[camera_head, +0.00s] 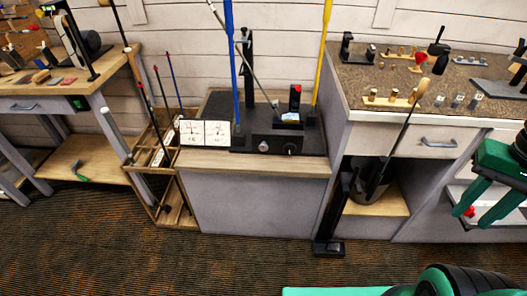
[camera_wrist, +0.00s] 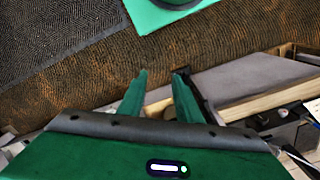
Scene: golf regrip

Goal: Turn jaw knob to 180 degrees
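A black regrip machine (camera_head: 277,131) sits on the centre bench. Its front face has a dark knob with a pale ring (camera_head: 290,149) at the right and a smaller round knob (camera_head: 263,146) to the left. I cannot tell which one is the jaw knob, nor read its angle. My gripper (camera_head: 468,221) is at the right edge of the head view, well away from the machine. In the wrist view, the two green fingers of my gripper (camera_wrist: 160,73) are apart with nothing between them.
A blue shaft (camera_head: 231,60) and a yellow shaft (camera_head: 321,60) stand upright beside the machine. White cards (camera_head: 204,133) lean at its left. A club in a dark bucket (camera_head: 371,190) stands right of the bench. Carpeted floor (camera_head: 220,262) in front is clear.

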